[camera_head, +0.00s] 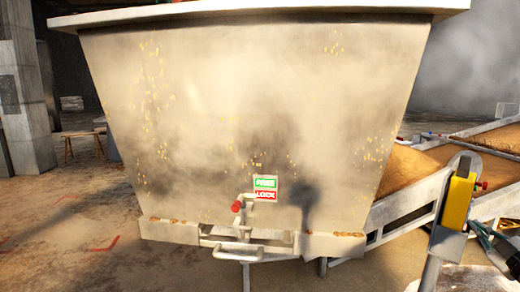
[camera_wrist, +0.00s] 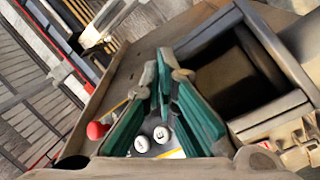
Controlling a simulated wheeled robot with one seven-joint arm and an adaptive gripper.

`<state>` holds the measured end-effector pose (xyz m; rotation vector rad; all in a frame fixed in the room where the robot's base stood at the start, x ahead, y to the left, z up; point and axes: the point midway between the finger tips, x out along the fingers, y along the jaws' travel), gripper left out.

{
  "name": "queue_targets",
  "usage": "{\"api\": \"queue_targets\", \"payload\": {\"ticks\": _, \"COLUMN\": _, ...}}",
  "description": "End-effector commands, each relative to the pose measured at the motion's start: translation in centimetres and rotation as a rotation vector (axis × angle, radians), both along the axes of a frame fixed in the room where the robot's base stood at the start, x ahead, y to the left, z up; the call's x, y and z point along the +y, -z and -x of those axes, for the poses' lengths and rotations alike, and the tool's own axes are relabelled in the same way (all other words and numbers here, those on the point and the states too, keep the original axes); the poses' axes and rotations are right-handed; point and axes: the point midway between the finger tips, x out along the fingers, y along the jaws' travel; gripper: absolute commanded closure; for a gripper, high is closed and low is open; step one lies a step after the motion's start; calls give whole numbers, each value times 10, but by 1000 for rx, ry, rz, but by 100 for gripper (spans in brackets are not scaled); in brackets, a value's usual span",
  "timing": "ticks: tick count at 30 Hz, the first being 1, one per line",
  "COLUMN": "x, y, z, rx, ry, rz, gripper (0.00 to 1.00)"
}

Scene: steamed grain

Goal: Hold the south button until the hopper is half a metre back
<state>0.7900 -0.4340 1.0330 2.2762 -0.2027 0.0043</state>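The grey steel hopper (camera_head: 240,110) fills the middle of the head view, dusty and specked with grain. A yellow control box (camera_head: 458,200) stands on a post at the right, with a red knob on its side. The wrist view shows a red knob (camera_wrist: 97,130) and two white round buttons, a left one (camera_wrist: 141,144) and a right one (camera_wrist: 161,134). Their markings are too small to read. My gripper (camera_wrist: 160,68) has teal pads that converge towards the tips, with the buttons seen between them. Whether it touches a button cannot be told.
A green and red FREE/LOCK sign (camera_head: 265,188) is on the hopper's lower front. A conveyor with brown grain (camera_head: 408,167) runs behind the box. Floor at the left (camera_head: 70,220) is open.

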Motion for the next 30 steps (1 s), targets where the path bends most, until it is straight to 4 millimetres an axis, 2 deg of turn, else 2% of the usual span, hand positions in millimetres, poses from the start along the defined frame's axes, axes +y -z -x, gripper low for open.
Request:
{"api": "queue_targets", "payload": {"ticks": 1, "x": 9, "y": -2, "z": -7, "rx": -6, "ry": -22, "rz": 0, "gripper": 100}}
{"api": "queue_targets", "payload": {"ticks": 12, "x": 9, "y": -2, "z": -6, "rx": -6, "ry": -22, "rz": 0, "gripper": 100}}
{"api": "queue_targets", "payload": {"ticks": 30, "x": -6, "y": -1, "z": 12, "rx": -3, "ry": -11, "rz": -1, "gripper": 100}}
